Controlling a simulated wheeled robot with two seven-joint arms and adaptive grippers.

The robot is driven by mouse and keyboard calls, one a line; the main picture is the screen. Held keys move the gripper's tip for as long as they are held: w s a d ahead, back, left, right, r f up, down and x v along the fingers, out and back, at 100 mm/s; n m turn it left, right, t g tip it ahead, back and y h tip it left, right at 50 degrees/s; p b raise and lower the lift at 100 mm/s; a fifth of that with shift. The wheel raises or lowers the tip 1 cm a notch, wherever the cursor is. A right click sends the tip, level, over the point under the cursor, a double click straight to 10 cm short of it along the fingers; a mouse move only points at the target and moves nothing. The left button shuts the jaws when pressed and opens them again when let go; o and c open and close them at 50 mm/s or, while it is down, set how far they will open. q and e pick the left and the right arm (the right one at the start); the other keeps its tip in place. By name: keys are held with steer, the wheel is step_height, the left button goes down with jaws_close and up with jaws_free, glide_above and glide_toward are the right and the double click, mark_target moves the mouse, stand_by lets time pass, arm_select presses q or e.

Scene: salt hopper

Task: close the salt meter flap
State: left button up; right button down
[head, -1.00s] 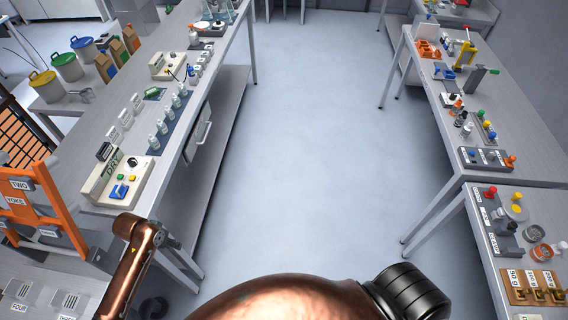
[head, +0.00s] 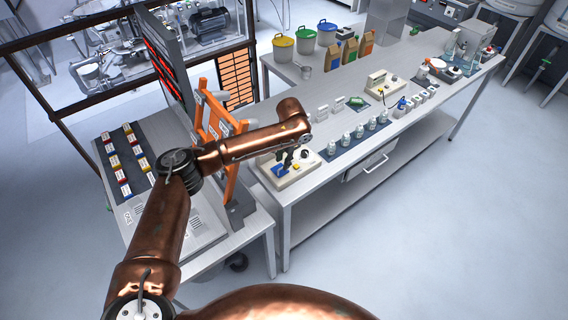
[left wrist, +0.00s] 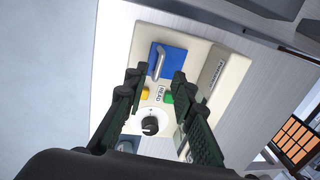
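A cream instrument box (head: 299,178) stands at the near left corner of the long bench. The left wrist view shows its panel (left wrist: 204,52) with a square blue flap (left wrist: 174,66) bearing a grey metal handle (left wrist: 159,62). I cannot tell whether the flap is fully down. My left gripper (left wrist: 157,78) is open and empty, its fingertips on either side of the handle in that view. In the head view my left gripper (head: 289,156) hangs over the box and hides part of it. Contact cannot be seen. My right gripper is out of view.
The panel also has a yellow button (left wrist: 145,93), a green button (left wrist: 168,99) and a black knob (left wrist: 150,125). Small bottles (head: 359,132) stand beside the box. An orange frame (head: 214,128) stands close to my left arm. Open floor (head: 420,230) lies to the right.

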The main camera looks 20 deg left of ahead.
arm_select(q)
steer(key=shift+w+a+f, duration=0.1)
steer(key=shift+f, duration=1.3)
steer(key=shift+c, duration=0.3)
jaws_close()
steer(key=c, duration=0.5)
jaws_free()
